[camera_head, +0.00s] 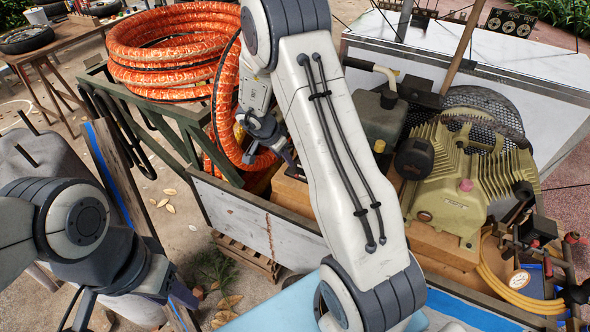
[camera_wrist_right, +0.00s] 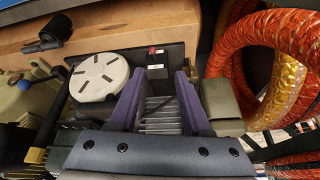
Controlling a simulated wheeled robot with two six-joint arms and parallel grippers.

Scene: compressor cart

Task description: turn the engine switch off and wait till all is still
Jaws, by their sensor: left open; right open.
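In the right wrist view, a small black box with a red part on top (camera_wrist_right: 156,62), which looks like the engine switch, stands just beyond my fingertips. I cannot tell its on or off position. A round pale slotted cover (camera_wrist_right: 99,77) is beside it, left of the fingers. My right gripper (camera_wrist_right: 158,78) is open with nothing between its purple fingers; in the head view it (camera_head: 266,142) hangs over the engine side of the cart, next to the orange hose. My right arm hides the switch there. My left gripper (camera_head: 128,308) is open and empty at the lower left, away from the cart.
The coiled orange hose (camera_head: 170,52) crowds my right gripper's left side. The olive compressor pump (camera_head: 455,190), its mesh guard (camera_head: 487,108) and a gauge (camera_head: 518,279) with yellow hose lie right of my arm. A wooden table (camera_head: 55,38) stands back left.

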